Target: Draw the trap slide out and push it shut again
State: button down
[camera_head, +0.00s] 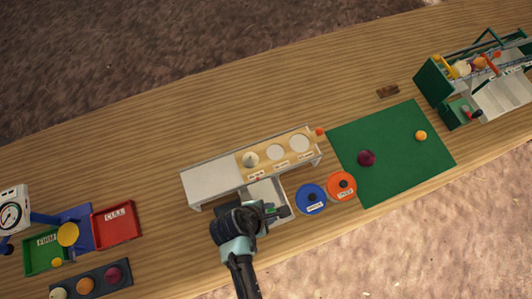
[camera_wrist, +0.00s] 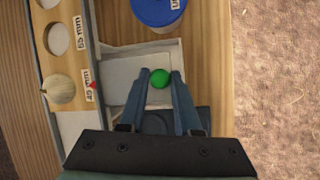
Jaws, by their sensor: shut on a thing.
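The sizing board (camera_head: 288,135) is a pale wooden top with round holes in a long grey-white housing (camera_head: 212,184). The light grey trap slide (camera_head: 262,189) sticks out from the near side of the housing, and it also shows in the wrist view (camera_wrist: 122,72). Its green knob (camera_wrist: 159,78) sits between my fingertips. My gripper (camera_head: 277,210) is shut on this knob; in the wrist view, my gripper (camera_wrist: 161,75) has a finger on each side of it. My gripper covers part of the slide's near end in the head view.
A pale onion (camera_head: 250,159) sits at the 40 mm hole. Blue (camera_head: 311,212) and orange (camera_head: 353,180) round containers stand right of the slide. A green mat (camera_head: 390,140) holds a purple onion (camera_head: 366,158). A red tray (camera_head: 116,237) lies left; bare table separates it from my gripper.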

jog(key=shift+s+f, duration=0.15)
jog(key=shift+w+a+b, duration=0.3)
jog(key=shift+w+a, duration=0.15)
jog(key=shift+w, duration=0.9)
jog(key=shift+w+a+b, duration=0.35)
jog(key=shift+w+a, duration=0.05)
jog(key=shift+w, duration=0.95)
jog(key=shift+w+a+b, duration=0.3)
jog(key=shift+w+a, duration=0.15)
jog(key=shift+w, duration=0.9)
jog(key=c, duration=0.5)
grip_release()
jog(key=shift+r, duration=0.2)
notch_tip(320, 180, up, 6)
jog(key=p, duration=0.7)
